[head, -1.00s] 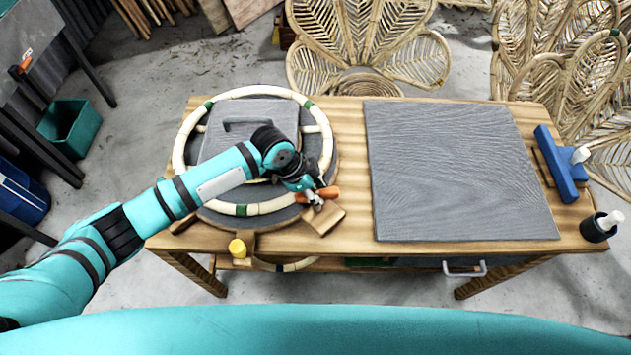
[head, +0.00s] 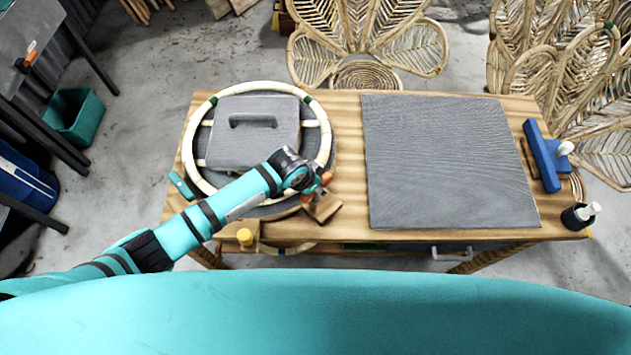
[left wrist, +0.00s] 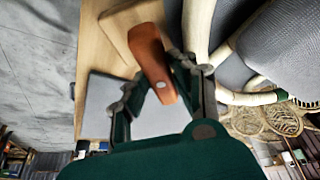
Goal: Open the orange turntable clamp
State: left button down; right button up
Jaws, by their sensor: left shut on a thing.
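The orange turntable clamp (head: 326,178) is at the right front edge of the round turntable, beside a small wooden block (head: 323,207). My left gripper (head: 312,190) is at the clamp, and its arm covers the front of the turntable. In the left wrist view the orange clamp handle (left wrist: 152,62) lies between the two fingers of my left gripper (left wrist: 157,78), which is shut on it. The clamp's lower part is hidden. My right gripper is not in view.
A pale rattan ring (head: 329,140) surrounds a grey block (head: 255,145) with a handle on the turntable. A grey board (head: 450,165) lies to the right. A yellow-capped item (head: 245,237) stands at the front edge; a blue tool (head: 545,160) lies far right.

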pick_arm(q)
jog(key=shift+w+r, duration=0.1)
dwell(0.3)
jog(key=c, duration=1.4)
grip_release()
jog(key=o, duration=0.3)
jog(key=v, duration=1.2)
